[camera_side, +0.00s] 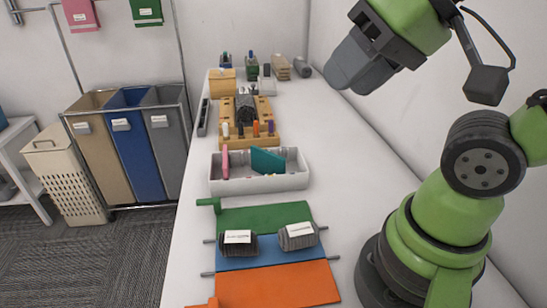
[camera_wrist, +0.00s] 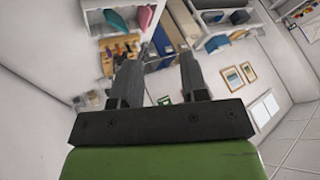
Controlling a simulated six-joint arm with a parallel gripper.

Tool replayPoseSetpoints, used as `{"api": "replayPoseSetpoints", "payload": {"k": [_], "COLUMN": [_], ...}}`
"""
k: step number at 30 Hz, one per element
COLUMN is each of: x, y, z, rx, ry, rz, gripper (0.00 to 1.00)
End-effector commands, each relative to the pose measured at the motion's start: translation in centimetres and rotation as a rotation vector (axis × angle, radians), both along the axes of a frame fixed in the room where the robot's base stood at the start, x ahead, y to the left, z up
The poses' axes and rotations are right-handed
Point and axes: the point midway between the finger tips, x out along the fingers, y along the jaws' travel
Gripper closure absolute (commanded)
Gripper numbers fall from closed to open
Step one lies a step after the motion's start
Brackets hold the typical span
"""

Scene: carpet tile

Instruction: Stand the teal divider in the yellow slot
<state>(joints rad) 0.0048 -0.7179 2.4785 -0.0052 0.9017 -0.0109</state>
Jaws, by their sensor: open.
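The teal divider (camera_side: 267,161) stands in a white open tray (camera_side: 270,184) on the table in the side view, right of the pink divider (camera_side: 225,162). Its top edge slopes down to the right. It also shows small at the top of the wrist view (camera_wrist: 116,21). I cannot make out a yellow slot; the tray's front wall hides its floor. My gripper (camera_side: 350,74) is raised high at the right, well away from the tray. In the wrist view its two fingers (camera_wrist: 164,62) are apart, with nothing between them.
Behind the tray stands a wooden holder (camera_side: 249,138) with small coloured pieces. In front lies a green, blue and orange mat (camera_side: 262,252) with two dark labelled rolls (camera_side: 238,245). More items stand at the far end. A white wall bounds the right; bare table lies right of the tray.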

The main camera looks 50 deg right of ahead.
Motion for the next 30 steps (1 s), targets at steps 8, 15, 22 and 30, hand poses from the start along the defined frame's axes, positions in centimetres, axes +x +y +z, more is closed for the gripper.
{"api": "replayPoseSetpoints", "payload": {"k": [8,15,22,30], "x": [6.7,14.0,19.1,21.2], "y": [-2.0,-5.1,-8.6,-11.2], "z": [-0.2,-4.0,-11.1,-17.9], "rx": [-0.108,-0.199,-0.252,-0.272], "ry": [0.150,0.308,0.461,0.568], "rz": [0.054,0.140,0.239,0.323], "gripper": [0.60,0.60,0.60,0.60]}}
